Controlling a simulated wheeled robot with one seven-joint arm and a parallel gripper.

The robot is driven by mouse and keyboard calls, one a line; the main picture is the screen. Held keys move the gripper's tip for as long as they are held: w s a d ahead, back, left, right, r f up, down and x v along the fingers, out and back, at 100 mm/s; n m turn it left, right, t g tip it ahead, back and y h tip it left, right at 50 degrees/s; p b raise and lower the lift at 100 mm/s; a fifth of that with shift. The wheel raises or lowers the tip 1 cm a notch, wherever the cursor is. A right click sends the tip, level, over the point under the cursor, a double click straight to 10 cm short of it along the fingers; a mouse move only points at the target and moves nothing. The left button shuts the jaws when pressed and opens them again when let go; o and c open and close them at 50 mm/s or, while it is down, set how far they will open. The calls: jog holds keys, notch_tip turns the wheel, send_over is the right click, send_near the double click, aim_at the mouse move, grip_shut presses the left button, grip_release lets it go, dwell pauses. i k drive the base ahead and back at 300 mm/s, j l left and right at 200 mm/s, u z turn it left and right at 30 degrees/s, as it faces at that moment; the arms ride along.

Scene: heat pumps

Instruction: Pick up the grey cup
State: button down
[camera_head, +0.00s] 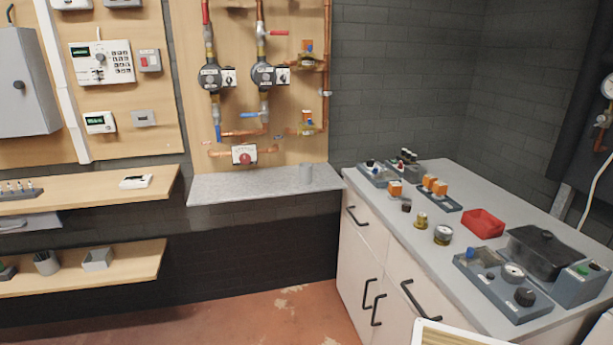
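My gripper is not in view.
The cabinet worktop (455,215) at the right carries a red tray (483,223), a black case (541,252), orange-topped parts and gauge units. Copper pipes and a red-knobbed dial box (244,155) are on the wall above the ledge. The reddish floor (250,320) in front is clear.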

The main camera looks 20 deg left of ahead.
aim_at(305, 174)
jog(key=k+j+u, duration=0.1)
jog(key=j+u, duration=0.2)
jog(key=j, duration=0.75)
jog(key=i+j+u, duration=0.2)
jog(key=i, duration=0.25)
jog(key=i+j+u, duration=0.15)
jog(key=i+j, duration=0.2)
jog(key=i, duration=0.15)
